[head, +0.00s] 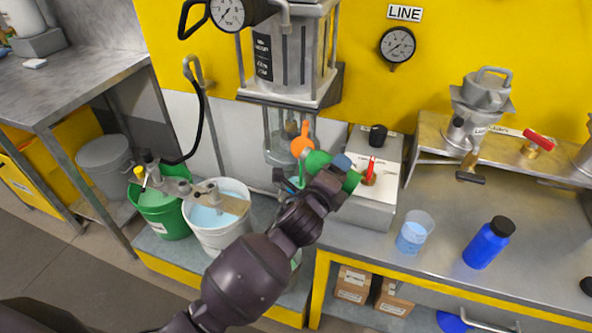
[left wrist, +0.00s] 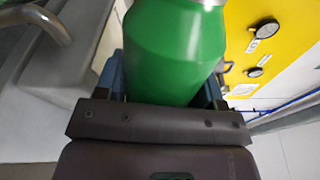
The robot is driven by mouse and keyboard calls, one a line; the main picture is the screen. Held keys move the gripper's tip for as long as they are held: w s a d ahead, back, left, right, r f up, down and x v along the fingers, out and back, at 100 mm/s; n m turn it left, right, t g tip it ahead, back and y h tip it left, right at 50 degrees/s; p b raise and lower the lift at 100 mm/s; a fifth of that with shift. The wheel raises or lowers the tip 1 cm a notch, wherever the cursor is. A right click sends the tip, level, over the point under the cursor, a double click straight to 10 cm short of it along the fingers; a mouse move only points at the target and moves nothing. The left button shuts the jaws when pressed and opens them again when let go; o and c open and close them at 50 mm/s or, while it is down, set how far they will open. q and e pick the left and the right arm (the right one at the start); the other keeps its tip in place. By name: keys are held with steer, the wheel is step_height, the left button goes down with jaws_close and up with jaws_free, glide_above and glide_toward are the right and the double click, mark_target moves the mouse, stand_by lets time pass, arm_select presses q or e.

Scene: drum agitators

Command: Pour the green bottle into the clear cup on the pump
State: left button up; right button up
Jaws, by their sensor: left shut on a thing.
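My left gripper (head: 337,172) is shut on the green bottle (head: 317,162), which shows on both sides of the fingers beside the pump. In the left wrist view the bottle (left wrist: 178,60) fills the space between the fingers (left wrist: 165,95), with a pale neck at the top edge. The bottle looks tilted in the head view; its mouth is not clear there. A clear cup-like vessel (head: 277,148) is under the pump housing (head: 290,60), behind an orange part (head: 303,138) and close left of the bottle. Its contents are hard to tell. My right gripper is not in view.
A grey box (head: 368,205) with a red lever stands right of my gripper. A cup of blue liquid (head: 415,232) and a blue bottle (head: 488,242) stand on the bench farther right. White (head: 215,225) and green (head: 160,212) buckets stand left of my arm.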

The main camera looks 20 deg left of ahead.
arm_select(q)
steer(key=shift+a+n, duration=0.15)
steer(key=shift+n, duration=0.25)
stand_by(1.8)
